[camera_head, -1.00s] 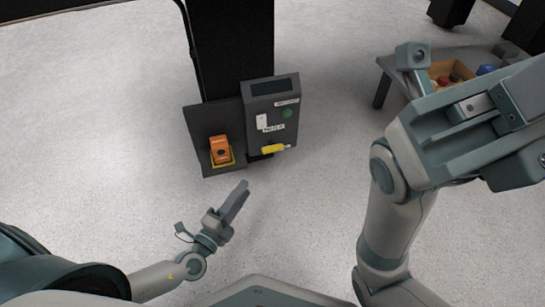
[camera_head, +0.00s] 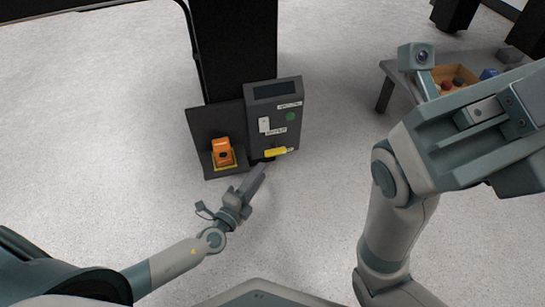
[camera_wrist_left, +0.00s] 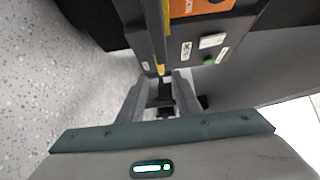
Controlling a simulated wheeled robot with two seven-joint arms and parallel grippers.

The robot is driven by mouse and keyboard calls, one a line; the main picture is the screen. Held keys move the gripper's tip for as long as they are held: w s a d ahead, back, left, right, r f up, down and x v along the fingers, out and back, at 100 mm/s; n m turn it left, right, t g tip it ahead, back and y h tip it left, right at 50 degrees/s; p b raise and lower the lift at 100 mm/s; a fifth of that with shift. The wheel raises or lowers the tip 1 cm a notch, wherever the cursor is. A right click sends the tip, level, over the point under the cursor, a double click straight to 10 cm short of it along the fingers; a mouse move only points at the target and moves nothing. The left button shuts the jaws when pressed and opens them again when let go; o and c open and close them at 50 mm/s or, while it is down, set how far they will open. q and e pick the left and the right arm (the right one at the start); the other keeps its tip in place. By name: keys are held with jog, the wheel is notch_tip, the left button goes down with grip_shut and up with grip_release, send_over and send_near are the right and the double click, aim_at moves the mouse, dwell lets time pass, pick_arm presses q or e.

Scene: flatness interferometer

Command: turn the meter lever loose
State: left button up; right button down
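The meter lever (camera_head: 275,152) is a yellow bar at the lower front of the dark grey meter box (camera_head: 287,90). In the left wrist view the yellow lever (camera_wrist_left: 160,30) runs down from the top edge, its end close to my fingertips. My left gripper (camera_head: 258,172) is just below and in front of the lever. Its fingers (camera_wrist_left: 160,88) stand apart with a gap and hold nothing that I can see. Whether they touch the lever is unclear. My right arm fills the right side of the head view; its finger state is unclear.
An orange device (camera_head: 222,152) with a yellow border sits on the dark panel left of the box. The box carries a white switch (camera_head: 264,125) and a green dot (camera_head: 290,117). A grey table (camera_head: 395,68) with a tray stands at right. The floor in front is clear.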

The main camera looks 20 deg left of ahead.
aim_at(274, 155)
pick_arm(q)
jog(key=w, duration=0.3)
jog(key=w+d, duration=0.1)
jog(key=w, duration=0.5)
jog(key=shift+d+b, duration=0.35)
jog(key=shift+s, duration=0.1)
grip_shut()
